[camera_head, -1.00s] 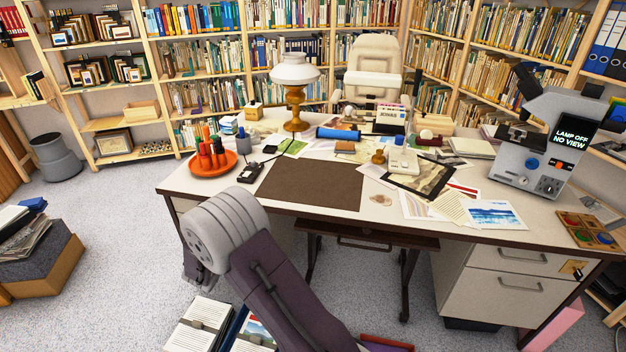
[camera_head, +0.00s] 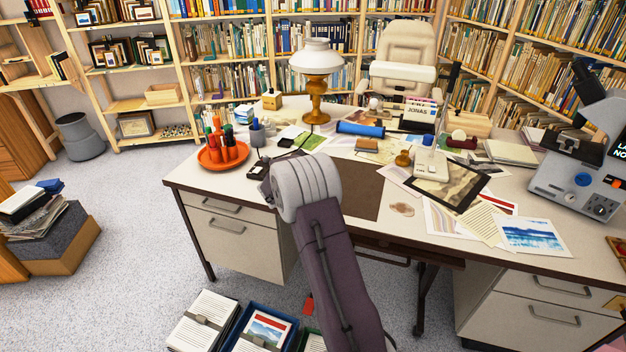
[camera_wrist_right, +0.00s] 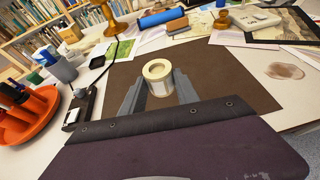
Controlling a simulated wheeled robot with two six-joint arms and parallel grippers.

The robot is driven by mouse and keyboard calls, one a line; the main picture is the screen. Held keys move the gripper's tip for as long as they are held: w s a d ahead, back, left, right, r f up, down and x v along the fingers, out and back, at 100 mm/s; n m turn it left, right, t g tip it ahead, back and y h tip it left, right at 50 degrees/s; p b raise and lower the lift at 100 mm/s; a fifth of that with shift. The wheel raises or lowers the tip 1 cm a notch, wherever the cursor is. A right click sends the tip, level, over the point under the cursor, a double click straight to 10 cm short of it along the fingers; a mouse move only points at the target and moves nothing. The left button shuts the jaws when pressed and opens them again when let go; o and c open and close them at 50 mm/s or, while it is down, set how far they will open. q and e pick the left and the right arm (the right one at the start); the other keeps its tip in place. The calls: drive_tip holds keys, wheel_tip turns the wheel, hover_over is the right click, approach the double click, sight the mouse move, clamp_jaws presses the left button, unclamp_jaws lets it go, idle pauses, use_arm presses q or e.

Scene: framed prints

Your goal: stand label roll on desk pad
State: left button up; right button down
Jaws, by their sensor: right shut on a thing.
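The brown desk pad (camera_head: 366,192) lies flat on the desk, partly covered by my right arm in the head view; it also fills the middle of the right wrist view (camera_wrist_right: 235,80). The cream-white label roll (camera_wrist_right: 158,78) is between the fingers of my right gripper (camera_wrist_right: 158,92), with its round hole facing up. My right gripper is shut on it over the pad. Whether the roll touches the pad is unclear. In the head view my right wrist hides the roll and fingers. My left gripper is not in view.
Left of the pad are a black device (camera_wrist_right: 79,108) with a cord and an orange tray (camera_head: 223,156) of bottles. A blue roll (camera_head: 361,128), wooden block (camera_head: 367,145), stamp (camera_head: 403,159) and framed picture (camera_head: 455,184) lie behind and right. The pad around the roll is clear.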

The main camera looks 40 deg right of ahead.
drive_tip(key=w+f, duration=0.1)
drive_tip(key=w, duration=0.1)
drive_tip(key=w+d+f, duration=0.1)
drive_tip(key=w+f, duration=0.1)
drive_tip(key=w, duration=0.1)
drive_tip(key=w+d+f, duration=0.1)
drive_tip(key=w+f, duration=0.1)
drive_tip(key=w, duration=0.1)
drive_tip(key=shift+w+d+f, duration=0.1)
drive_tip(key=shift+w, duration=0.05)
wheel_tip(320, 180, down, 4)
drive_tip(key=shift+f+b, duration=0.1)
drive_tip(key=shift+b, duration=0.35)
drive_tip(key=shift+f, duration=0.1)
drive_tip(key=c, duration=0.9)
unclamp_jaws()
